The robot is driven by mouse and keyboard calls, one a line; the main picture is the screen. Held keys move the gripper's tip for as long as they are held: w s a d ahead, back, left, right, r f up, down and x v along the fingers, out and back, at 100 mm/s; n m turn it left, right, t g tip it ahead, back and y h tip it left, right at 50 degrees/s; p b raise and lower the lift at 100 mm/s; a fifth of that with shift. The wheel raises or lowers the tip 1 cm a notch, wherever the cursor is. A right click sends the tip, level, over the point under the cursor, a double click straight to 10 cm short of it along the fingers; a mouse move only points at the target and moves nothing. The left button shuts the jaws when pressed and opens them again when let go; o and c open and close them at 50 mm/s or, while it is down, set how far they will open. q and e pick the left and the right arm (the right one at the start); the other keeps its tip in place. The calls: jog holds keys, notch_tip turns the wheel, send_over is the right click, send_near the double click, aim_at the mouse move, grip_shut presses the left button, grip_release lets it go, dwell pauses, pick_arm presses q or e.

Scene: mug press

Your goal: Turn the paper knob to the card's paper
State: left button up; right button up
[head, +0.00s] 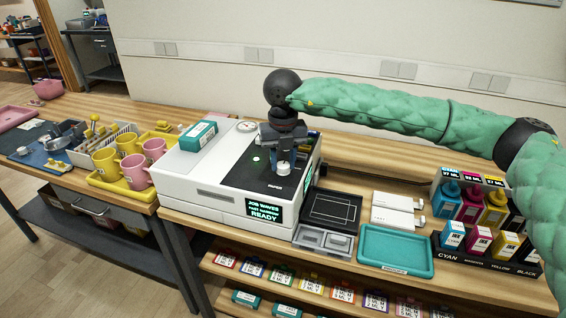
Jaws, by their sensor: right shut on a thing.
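The printer (215,185) is a white box with a dark top panel, standing on the wooden bench. Its front screen (264,210) reads "JOB WAVES", a smaller line that looks like "PAST MIDNIGHT", and "READY". The paper knob (283,168) is a small pale cylinder on the dark panel. My right gripper (283,152) points straight down over the panel and is shut on the knob; its fingers hide the knob's upper part. I cannot read the knob's setting. No job card is clearly readable here. My left gripper is not in view.
A yellow tray (112,187) with pink and yellow mugs is at left.

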aim_at(283, 164)
jog(key=shift+w+r, duration=0.1)
jog(key=o, duration=1)
jog(key=shift+r, duration=0.4)
notch_tip(283, 164, up, 6)
jog(key=shift+f+b, duration=0.1)
jog(key=shift+b, duration=0.65)
jog(key=shift+r, duration=0.55)
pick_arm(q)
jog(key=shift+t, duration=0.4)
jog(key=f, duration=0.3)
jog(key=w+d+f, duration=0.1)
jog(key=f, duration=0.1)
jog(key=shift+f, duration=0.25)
